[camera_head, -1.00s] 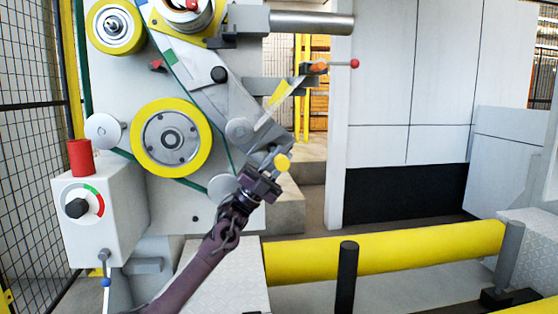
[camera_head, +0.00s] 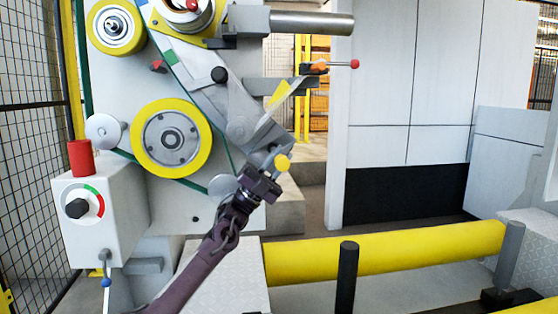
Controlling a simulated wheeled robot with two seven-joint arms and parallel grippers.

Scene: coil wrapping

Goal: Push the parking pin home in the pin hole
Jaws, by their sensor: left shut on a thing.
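My left gripper (camera_head: 265,178) is in the middle of the head view, at the lower end of the grey swing arm (camera_head: 235,122). It is shut on a small part there, most of which the jaws hide. A round yellow knob (camera_head: 283,162) shows just beyond the jaws, at their upper right; I take it for the head of the parking pin. The pin's shaft and the pin hole are hidden, so how deep the pin sits cannot be told. My right gripper is not in view.
A yellow-rimmed roller (camera_head: 171,138) is left of the gripper. A control box (camera_head: 98,220) with a dial and a red cylinder (camera_head: 80,158) stands at the left. A yellow rail (camera_head: 385,252) and a black post (camera_head: 347,278) are at the lower right.

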